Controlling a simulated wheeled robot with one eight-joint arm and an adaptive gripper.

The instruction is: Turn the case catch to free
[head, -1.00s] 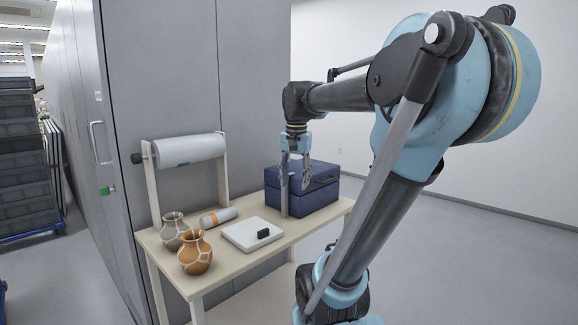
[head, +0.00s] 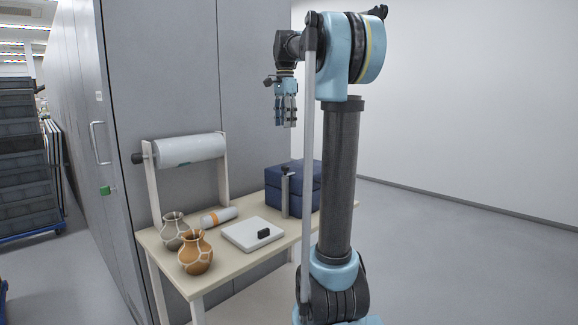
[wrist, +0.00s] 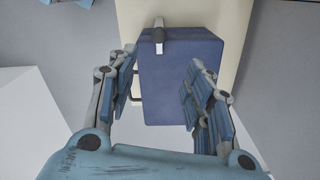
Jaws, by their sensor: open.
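The dark blue case (head: 273,188) stands on the table and looks closed. Its catch (head: 286,171), a dark knob at the top of a grey upright strip, is at the case's front. In the wrist view the catch (wrist: 159,35) shows at the far edge of the case (wrist: 178,95). I cannot tell which way the catch is set. My gripper (head: 286,126) is open and empty. It hangs fingers down, well above the case and apart from it. My arm hides part of the case in the head view.
The table (head: 246,265) also holds an orange jar (head: 195,255), a grey jar (head: 172,232), a white tube with an orange band (head: 217,217) and a white flat device (head: 245,234) with a black block (head: 264,233). A roll on a stand (head: 190,150) is behind. Grey cabinets are close by.

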